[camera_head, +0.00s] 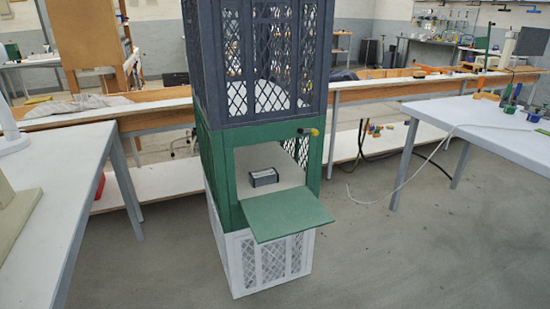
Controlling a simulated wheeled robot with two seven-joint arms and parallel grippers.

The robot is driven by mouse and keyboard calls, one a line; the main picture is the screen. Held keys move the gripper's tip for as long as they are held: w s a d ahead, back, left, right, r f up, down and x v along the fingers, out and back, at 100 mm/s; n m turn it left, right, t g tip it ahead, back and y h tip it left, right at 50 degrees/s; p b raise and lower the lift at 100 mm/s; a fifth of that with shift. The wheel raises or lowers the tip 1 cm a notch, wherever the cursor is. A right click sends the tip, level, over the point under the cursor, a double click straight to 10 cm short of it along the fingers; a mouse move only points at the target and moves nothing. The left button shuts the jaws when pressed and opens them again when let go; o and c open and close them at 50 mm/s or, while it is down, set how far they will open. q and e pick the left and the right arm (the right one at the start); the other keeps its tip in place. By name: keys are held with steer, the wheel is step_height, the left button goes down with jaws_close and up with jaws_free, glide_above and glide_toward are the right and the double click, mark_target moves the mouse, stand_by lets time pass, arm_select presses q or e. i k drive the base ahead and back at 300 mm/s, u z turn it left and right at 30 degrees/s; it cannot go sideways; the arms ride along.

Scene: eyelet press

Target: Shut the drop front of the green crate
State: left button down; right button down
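The green crate (222,178) stands in the middle of a stack, between a dark grey crate above and a white crate below. Its drop front (288,214) is down and sticks out toward me, roughly level, over the white crate. The opening above it shows a pale inside with a small dark box (264,177) standing in it. Neither of my grippers shows in the head view.
The dark grey crate (208,62) is on top and the white crate (238,262) stands on the floor. A white table (60,190) is at the left and another (490,125) at the right. A pale cable hangs from the right table. Floor in front is clear.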

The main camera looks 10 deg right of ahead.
mark_target(274, 215)
steer(key=z, duration=0.5)
steer(key=i, duration=1.05)
steer(key=u, duration=0.25)
steer(key=k, duration=0.45)
